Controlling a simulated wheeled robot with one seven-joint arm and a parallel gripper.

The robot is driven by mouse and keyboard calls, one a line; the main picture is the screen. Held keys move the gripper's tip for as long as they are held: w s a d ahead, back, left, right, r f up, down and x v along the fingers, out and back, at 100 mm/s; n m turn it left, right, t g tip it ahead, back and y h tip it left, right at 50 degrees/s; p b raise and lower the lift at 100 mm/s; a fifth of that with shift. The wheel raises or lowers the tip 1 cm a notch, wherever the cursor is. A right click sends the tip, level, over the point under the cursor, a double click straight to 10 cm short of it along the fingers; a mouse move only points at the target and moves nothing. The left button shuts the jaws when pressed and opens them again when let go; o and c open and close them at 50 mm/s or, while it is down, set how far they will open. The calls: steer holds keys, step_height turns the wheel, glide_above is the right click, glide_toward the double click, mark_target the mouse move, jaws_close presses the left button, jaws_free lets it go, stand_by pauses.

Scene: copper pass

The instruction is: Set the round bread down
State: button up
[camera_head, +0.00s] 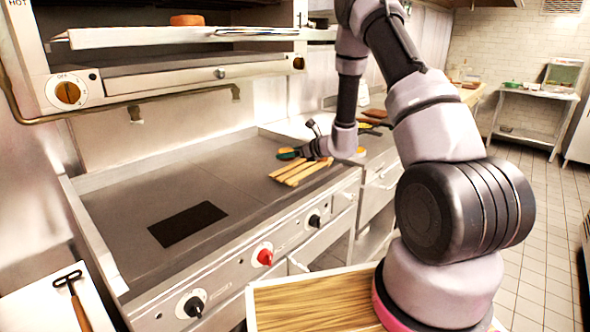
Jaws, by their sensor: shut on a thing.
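My gripper (290,154) is at the end of my arm, low over the far right part of the grey griddle. It is shut on a small orange-brown piece, which looks like the round bread (285,150). The fingers hide part of it, and its full shape is too small to make out. I cannot tell whether the bread touches the griddle surface. Several pale yellow strips (300,172) lie side by side just in front of the gripper, near the griddle's front edge.
The griddle (130,205) is mostly bare, with a dark rectangular patch (187,224) at left. An oven shelf (140,38) above holds a round orange-brown item (187,20). Control knobs line the front. A white board with a handled tool (72,290) is at lower left.

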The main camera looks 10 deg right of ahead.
steer(key=shift+f, duration=3.2)
steer(key=shift+f, duration=0.2)
